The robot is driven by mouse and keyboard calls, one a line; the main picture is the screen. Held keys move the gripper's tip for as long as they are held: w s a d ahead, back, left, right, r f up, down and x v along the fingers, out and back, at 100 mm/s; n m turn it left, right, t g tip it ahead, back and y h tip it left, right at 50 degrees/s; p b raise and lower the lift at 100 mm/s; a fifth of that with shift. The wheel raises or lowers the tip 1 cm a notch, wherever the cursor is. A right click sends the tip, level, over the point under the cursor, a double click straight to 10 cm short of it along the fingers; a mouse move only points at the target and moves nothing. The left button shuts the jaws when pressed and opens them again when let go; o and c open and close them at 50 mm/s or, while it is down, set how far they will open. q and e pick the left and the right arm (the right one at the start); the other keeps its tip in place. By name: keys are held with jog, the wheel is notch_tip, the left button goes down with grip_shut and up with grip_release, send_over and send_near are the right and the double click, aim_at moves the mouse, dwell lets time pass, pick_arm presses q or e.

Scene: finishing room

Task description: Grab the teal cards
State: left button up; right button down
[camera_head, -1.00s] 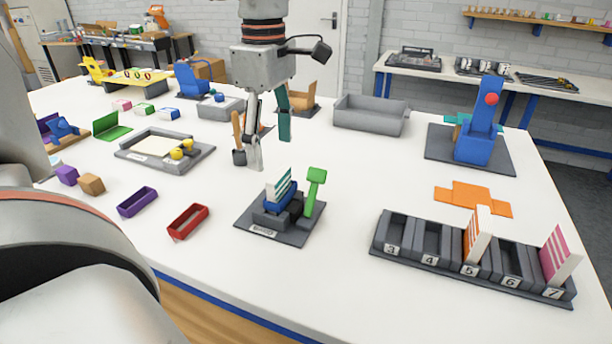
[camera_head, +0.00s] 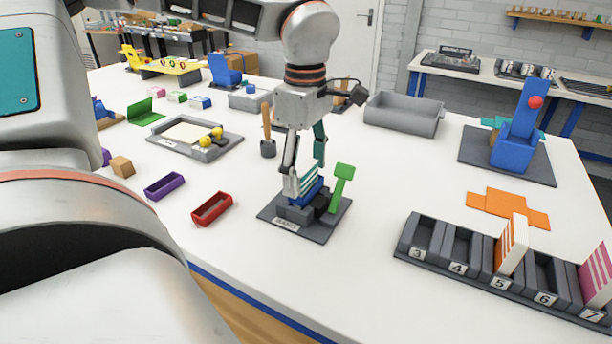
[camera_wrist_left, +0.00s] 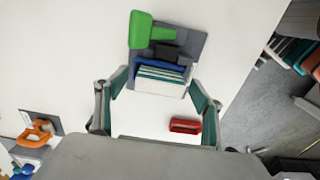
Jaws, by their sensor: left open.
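The teal cards (camera_head: 309,177), white with teal stripes, stand in a blue holder on a dark grey base plate (camera_head: 318,231) with a label at its front. In the left wrist view the teal cards (camera_wrist_left: 160,84) show as a small stack beside the blue holder wall (camera_wrist_left: 160,66). My left gripper (camera_head: 305,177) points down over them, open. In the left wrist view its fingertips (camera_wrist_left: 157,88) lie to either side of the stack, with a small gap visible on each side. The fingers partly hide the cards in the head view. My right gripper is not in view.
A green lever (camera_head: 343,178) rises from the same base, close to the right finger. A red tray (camera_head: 212,209) and a purple tray (camera_head: 165,186) lie to the left. A numbered rack (camera_head: 470,268) with orange and pink cards stands at right. Bare table lies in front.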

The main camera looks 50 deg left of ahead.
pick_arm(q)
jog(key=c, duration=1.7)
jog(key=shift+r, duration=0.1)
